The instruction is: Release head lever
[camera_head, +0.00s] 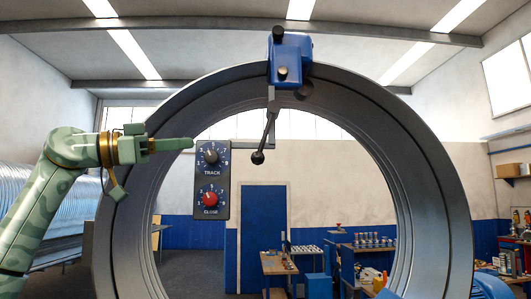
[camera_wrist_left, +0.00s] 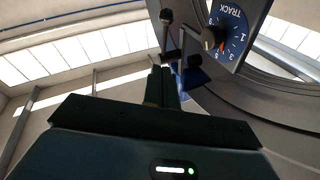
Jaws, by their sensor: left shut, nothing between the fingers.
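The blue head (camera_head: 290,58) is clamped on the top rim of the large grey duct ring. Its lever (camera_head: 266,136) hangs below on a grey bracket, tilted down and left, with a black ball (camera_head: 257,157) at its end. My left gripper (camera_head: 191,143) points right at the upper left of the control box, left of the lever and apart from it. Its fingers are shut and empty. In the left wrist view the shut fingers (camera_wrist_left: 162,86) reach up, with a black ball knob (camera_wrist_left: 166,16) beyond them. My right gripper is not in view.
A dark control box with a TRACK dial (camera_head: 211,155) and a red CLOSE dial (camera_head: 210,198) hangs between my left gripper and the lever. The grey duct ring (camera_head: 430,160) surrounds open space. Workbenches (camera_head: 279,263) and a blue door (camera_head: 262,225) stand behind.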

